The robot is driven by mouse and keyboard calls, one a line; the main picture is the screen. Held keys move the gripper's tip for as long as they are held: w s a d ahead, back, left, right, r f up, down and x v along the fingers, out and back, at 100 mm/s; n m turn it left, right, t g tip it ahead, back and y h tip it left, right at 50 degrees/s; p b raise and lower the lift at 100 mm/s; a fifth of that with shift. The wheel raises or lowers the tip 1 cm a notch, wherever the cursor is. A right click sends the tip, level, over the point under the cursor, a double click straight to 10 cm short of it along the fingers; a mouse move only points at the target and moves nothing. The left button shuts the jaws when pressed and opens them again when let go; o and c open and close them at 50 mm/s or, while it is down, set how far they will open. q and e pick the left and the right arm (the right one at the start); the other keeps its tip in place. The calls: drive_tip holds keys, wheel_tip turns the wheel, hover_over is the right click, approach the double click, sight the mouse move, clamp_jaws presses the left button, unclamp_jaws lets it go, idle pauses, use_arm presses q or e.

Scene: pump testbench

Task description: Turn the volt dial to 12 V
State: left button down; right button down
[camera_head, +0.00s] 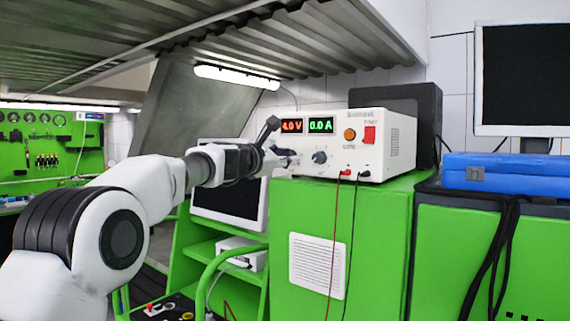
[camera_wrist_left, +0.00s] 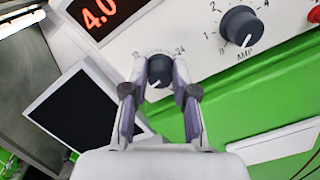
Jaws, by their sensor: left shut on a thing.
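The white power supply (camera_head: 400,145) stands on a green cabinet, with a red display (camera_head: 291,126) reading 4.0 V and a green display (camera_head: 320,125) reading 0.0 A. My left gripper (camera_head: 290,157) reaches its front panel from the left. In the left wrist view, the left gripper (camera_wrist_left: 160,80) has its fingers on both sides of the dark volt dial (camera_wrist_left: 159,70), shut on it. Scale marks 12 and 24 show around the dial. The amp dial (camera_wrist_left: 241,26) is to its right, apart from the fingers; it also shows in the head view (camera_head: 320,157). My right gripper is not in view.
A red lead (camera_head: 335,230) and a black lead (camera_head: 352,230) hang from the supply's front. An orange button (camera_head: 350,134) and a red switch (camera_head: 369,135) are on the panel. A blue case (camera_head: 520,175) lies to the right. A monitor (camera_head: 232,202) stands below left.

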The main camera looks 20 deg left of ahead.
use_arm(q)
drive_tip(key=m+b, duration=0.1)
drive_tip(key=m, duration=0.2)
drive_tip(key=shift+m+b, duration=0.3)
drive_tip(key=shift+m, duration=0.1)
drive_tip(key=m+b, duration=0.1)
drive_tip(key=m, duration=0.2)
drive_tip(key=shift+m, duration=0.3)
drive_tip(key=m+b, duration=0.1)
drive_tip(key=m, duration=0.2)
drive_tip(key=shift+m+b, duration=0.7)
drive_tip(key=shift+m, duration=1.1)
drive_tip(key=c, duration=1.1)
unclamp_jaws()
drive_tip(key=shift+c, duration=0.2)
drive_tip(key=shift+o, duration=1)
drive_tip(key=shift+w+d+f, duration=0.1)
drive_tip(key=shift+d+f, duration=0.05)
